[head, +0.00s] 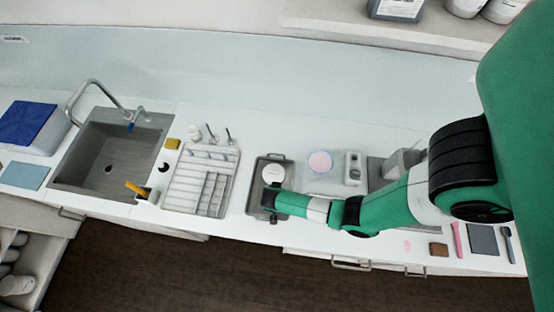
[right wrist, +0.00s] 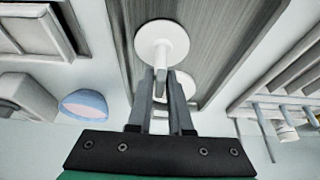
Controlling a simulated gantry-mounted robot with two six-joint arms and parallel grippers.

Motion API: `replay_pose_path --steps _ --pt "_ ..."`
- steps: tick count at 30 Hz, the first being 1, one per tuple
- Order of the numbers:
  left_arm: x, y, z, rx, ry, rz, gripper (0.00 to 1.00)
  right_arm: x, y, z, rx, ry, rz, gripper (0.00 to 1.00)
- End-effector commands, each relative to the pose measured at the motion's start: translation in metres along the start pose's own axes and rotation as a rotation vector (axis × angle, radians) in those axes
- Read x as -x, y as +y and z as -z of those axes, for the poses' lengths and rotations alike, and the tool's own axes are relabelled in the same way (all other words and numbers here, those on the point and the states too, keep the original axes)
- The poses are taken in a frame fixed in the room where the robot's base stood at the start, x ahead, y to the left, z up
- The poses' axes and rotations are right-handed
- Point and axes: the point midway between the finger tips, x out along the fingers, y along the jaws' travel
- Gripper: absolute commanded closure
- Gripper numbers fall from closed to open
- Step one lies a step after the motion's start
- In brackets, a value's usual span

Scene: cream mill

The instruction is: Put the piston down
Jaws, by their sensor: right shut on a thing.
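The piston (right wrist: 162,42) is a white round disc on a short stem. My right gripper (right wrist: 160,85) is shut on its stem. A second white round part (right wrist: 174,88) shows partly behind the fingers; I cannot tell if it belongs to the piston. In the head view a white disc (head: 274,174) shows at the end of my right gripper (head: 272,190), over the grey metal tray (head: 254,192). I cannot tell whether the piston touches the tray floor. The left gripper is not in view.
A slotted white rack (head: 188,192) stands left of the tray, and the sink (head: 105,157) lies beyond it. A pink-topped bowl (head: 320,162) and a small white device (head: 353,168) stand to the right. The counter's back strip is clear.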

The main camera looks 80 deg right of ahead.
Motion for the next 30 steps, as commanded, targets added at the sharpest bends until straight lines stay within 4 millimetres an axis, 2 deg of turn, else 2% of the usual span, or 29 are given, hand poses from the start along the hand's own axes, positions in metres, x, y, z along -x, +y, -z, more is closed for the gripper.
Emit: replay_pose_path --steps 1,5,13,16,20,27,30 --pt "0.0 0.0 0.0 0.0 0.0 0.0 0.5 -0.001 0.0 0.0 0.0 0.0 0.0 0.76" --pt "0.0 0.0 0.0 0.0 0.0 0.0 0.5 0.0 0.0 0.0 0.0 0.0 0.0 0.53" --pt "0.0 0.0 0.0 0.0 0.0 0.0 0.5 0.0 0.0 0.0 0.0 0.0 0.0 0.52" --pt "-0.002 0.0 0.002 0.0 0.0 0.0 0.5 0.006 0.0 0.001 0.001 0.0 0.001 0.52" --pt "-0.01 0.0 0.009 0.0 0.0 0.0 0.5 0.028 -0.001 0.002 0.002 0.001 0.003 0.52" --pt "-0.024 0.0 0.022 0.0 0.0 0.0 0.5 0.087 -0.001 0.002 0.001 0.001 0.005 0.52" --pt "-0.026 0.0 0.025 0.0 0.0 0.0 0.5 0.105 -0.001 0.001 0.001 0.001 0.004 0.52"
